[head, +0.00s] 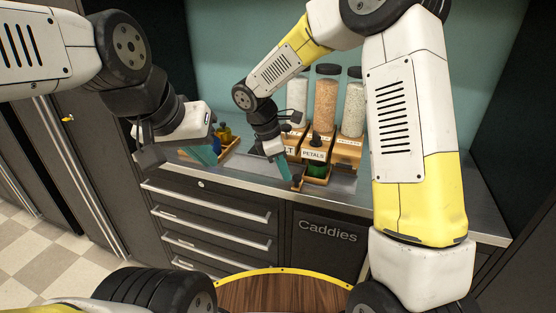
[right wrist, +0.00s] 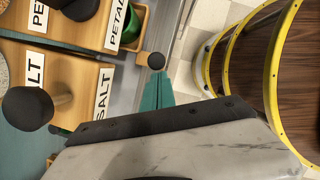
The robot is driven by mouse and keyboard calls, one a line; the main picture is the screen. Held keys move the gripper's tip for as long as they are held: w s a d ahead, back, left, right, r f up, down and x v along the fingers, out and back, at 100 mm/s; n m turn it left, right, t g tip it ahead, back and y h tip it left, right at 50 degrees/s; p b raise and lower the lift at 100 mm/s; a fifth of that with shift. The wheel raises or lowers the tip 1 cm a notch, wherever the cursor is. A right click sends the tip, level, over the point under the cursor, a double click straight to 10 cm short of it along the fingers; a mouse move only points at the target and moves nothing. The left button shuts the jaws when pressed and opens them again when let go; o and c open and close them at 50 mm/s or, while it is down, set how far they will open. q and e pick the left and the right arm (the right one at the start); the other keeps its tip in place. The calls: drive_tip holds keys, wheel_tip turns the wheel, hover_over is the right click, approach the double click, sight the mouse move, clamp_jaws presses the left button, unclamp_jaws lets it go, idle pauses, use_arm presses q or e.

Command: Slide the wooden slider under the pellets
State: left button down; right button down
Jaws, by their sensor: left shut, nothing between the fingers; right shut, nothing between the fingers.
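The wooden slider (head: 327,181) holds a green container and sits on the counter in front of the dispenser marked PETALS (head: 314,155). Its dark round knob (right wrist: 157,60) shows in the right wrist view. The pellets dispenser appears to be the rightmost one, with a tall clear jar (head: 354,112) of pale grains; I cannot read its label. My right gripper (head: 285,172) is shut and empty beside the slider's left end; its teal fingertips (right wrist: 157,90) are close to the knob, contact unclear. My left gripper (head: 206,155) is shut and empty above the counter's left part.
The salt dispenser (right wrist: 90,88) stands left of the petals one. A wooden caddy (head: 228,148) with small bottles is at the back left. The counter edge (head: 245,183) runs above grey drawers (head: 215,205). My right arm crosses in front of the counter's right side.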

sight(317, 178)
drive_tip(key=shift+d, duration=0.1)
drive_tip(key=s+d, duration=0.1)
drive_tip(key=d, duration=0.4)
drive_tip(key=s+d, duration=0.1)
drive_tip(key=d, duration=0.2)
drive_tip(key=shift+s+d, duration=0.1)
drive_tip(key=shift+s, duration=0.25)
drive_tip(key=a+r, duration=0.7)
drive_tip(key=r, duration=0.3)
drive_tip(key=shift+s+a, duration=0.4)
drive_tip(key=shift+s, duration=0.05)
drive_tip(key=shift+r, duration=0.1)
